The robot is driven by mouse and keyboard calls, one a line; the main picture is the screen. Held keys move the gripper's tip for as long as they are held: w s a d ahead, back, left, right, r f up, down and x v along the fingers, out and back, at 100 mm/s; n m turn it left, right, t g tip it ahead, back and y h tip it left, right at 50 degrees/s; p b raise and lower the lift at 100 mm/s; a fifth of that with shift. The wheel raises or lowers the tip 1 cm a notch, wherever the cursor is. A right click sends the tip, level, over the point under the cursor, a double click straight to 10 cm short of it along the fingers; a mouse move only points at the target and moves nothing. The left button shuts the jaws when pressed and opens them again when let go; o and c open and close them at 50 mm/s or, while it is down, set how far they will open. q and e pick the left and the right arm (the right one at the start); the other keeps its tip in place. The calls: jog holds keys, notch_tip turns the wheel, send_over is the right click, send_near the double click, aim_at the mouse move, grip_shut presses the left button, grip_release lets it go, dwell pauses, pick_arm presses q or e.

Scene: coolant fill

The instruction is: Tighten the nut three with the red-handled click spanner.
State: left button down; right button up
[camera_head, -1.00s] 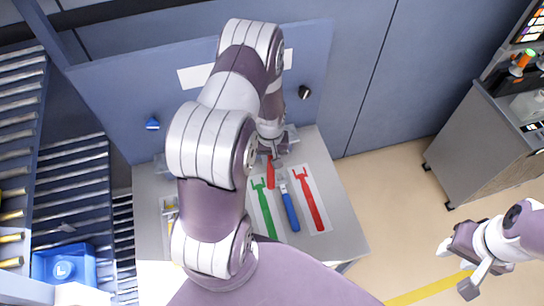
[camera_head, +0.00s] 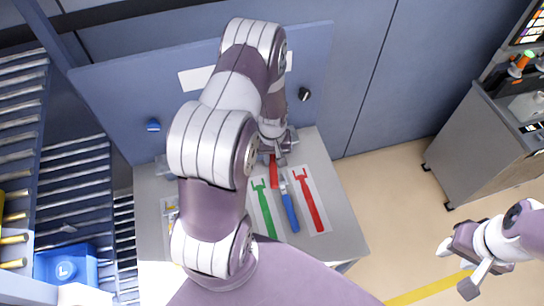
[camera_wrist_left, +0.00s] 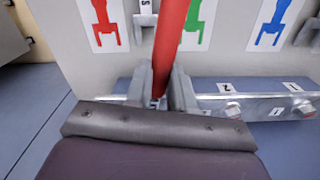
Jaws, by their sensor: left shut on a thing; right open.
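My left gripper (camera_head: 277,150) is shut on the red-handled spanner (camera_head: 273,172) over the far edge of the bench. In the left wrist view the red handle (camera_wrist_left: 171,35) rises between the fingers (camera_wrist_left: 161,92). Its lower end sits at the metal rail (camera_wrist_left: 200,100); whether its jaw is on a nut cannot be told. Right of the gripper on the rail are a nut (camera_wrist_left: 232,109) by a label 2 and a nut (camera_wrist_left: 304,108) by a label 1. Nut three is not seen clearly. My right gripper (camera_head: 462,268) is open and empty, far right above the floor.
The grey bench (camera_head: 345,225) carries a green spanner silhouette (camera_head: 265,208), a blue-handled spanner (camera_head: 290,207) and a red silhouette (camera_head: 311,200). A blue panel (camera_head: 110,110) with knobs stands behind. A blue container (camera_head: 65,264) is on the left rack; a grey cabinet (camera_head: 480,150) stands right.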

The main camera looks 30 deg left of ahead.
pick_arm(q)
jog(key=shift+r+p, duration=1.85)
jog(key=shift+r, duration=0.75)
jog(key=shift+f, duration=0.2)
